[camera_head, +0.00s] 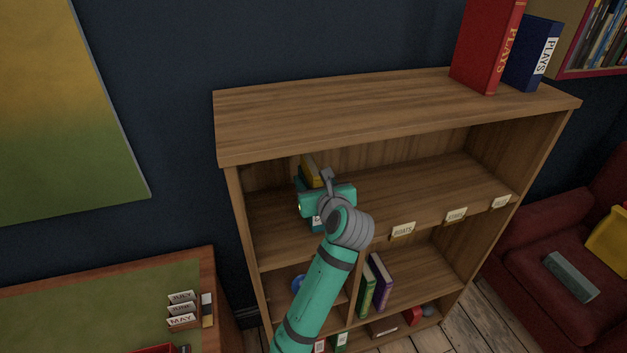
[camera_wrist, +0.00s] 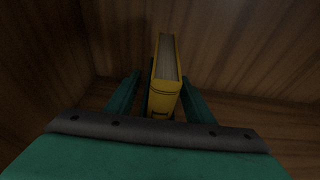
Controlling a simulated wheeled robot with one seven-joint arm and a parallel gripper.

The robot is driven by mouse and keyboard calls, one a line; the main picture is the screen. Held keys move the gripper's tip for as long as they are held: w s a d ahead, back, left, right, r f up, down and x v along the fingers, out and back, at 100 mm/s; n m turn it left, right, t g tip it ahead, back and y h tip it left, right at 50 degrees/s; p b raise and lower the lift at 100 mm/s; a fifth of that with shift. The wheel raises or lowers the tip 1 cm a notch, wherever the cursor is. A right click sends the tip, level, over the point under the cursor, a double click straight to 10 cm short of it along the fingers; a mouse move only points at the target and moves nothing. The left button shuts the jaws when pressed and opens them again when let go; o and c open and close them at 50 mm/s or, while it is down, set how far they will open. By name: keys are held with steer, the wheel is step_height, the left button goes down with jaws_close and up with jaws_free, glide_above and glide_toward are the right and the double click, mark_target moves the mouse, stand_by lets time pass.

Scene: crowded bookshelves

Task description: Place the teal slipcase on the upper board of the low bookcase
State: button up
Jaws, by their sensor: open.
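My gripper (camera_head: 314,190) is inside the upper opening of the low bookcase (camera_head: 330,115), at the left, over its upper board (camera_head: 440,195). In the wrist view its two teal fingers (camera_wrist: 160,100) are open, one on each side of an upright yellow book (camera_wrist: 166,90). I cannot tell whether they touch it. The book's top also shows in the head view (camera_head: 309,164). A small teal patch with a white label (camera_head: 316,223) shows below the gripper; I cannot tell whether it is the slipcase. A grey-teal box (camera_head: 570,277) lies on the red armchair.
A red book (camera_head: 487,45) and a blue book (camera_head: 532,52) stand on the bookcase top. Label holders (camera_head: 403,230) line the upper board's front edge. Its right part is clear. Green and purple books (camera_head: 380,282) stand below. A desk (camera_head: 100,290) is at left.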

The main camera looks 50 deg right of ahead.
steer(key=shift+a+r, duration=0.1)
steer(key=shift+r, duration=0.1)
steer(key=v, duration=1.2)
